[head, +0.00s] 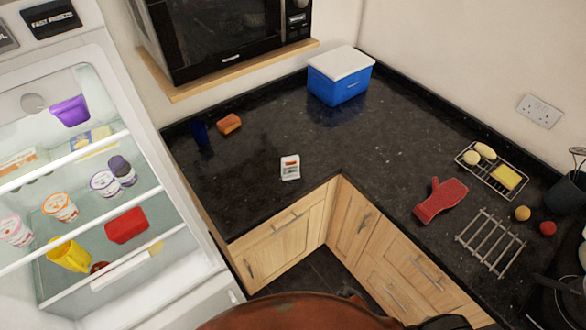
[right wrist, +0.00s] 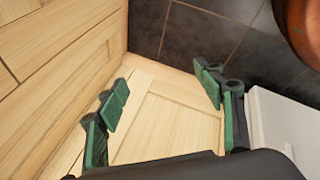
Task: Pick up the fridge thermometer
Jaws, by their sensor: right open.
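The thermometer is not in that view. Neither gripper can be made out in the head view.
An open fridge (head: 150,235) with food stands at left. On the worktop are a blue cup (head: 200,132), an orange sponge (head: 229,123), a blue cool box (head: 340,78), a red mitt (head: 441,199) and a metal rack (head: 490,242). Wooden cupboards (head: 285,228) stand below the edge.

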